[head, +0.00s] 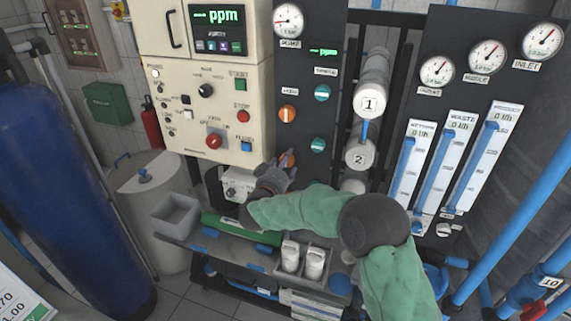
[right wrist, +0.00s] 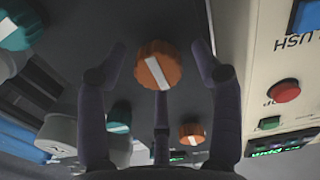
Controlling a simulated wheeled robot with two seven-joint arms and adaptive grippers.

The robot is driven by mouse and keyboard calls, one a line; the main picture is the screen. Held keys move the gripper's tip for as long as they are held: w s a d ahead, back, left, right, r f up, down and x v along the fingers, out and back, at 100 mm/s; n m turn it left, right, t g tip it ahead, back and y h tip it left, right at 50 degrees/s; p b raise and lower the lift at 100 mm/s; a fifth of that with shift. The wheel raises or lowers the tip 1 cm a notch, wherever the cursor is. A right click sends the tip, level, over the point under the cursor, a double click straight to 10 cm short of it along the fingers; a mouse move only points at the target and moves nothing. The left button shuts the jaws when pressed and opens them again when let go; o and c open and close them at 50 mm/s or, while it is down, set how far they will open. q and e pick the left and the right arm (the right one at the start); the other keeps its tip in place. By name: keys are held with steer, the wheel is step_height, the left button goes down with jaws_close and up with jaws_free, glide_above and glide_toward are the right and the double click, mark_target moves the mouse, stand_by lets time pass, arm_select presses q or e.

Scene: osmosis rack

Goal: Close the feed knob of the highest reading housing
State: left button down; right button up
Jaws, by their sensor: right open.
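The dark panel carries an upper orange knob (head: 287,114) and a lower orange knob (head: 287,158), with an upper teal knob (head: 322,93) and a lower teal knob (head: 318,145) to their right. My right gripper (head: 279,167) is at the lower orange knob, partly covering it. In the right wrist view, the open fingers (right wrist: 158,57) stand on both sides of an orange knob (right wrist: 158,69) with a white diagonal bar; contact is unclear. White housings 1 (head: 369,104) and 2 (head: 359,155) are stacked to the right. The ppm figures are unreadable. My left gripper is out of view.
A cream control box (head: 205,110) with buttons and a red stop knob (head: 214,141) is close on the left. Below is a shelf with a grey bin (head: 176,216), a green cylinder (head: 240,229) and white bottles (head: 314,265). Gauges and flow meters (head: 444,165) stand right.

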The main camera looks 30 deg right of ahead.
steer(key=shift+w+d, duration=0.3)
steer(key=shift+d, duration=0.05)
steer(key=c, duration=1.1)
steer(key=shift+c, duration=0.2)
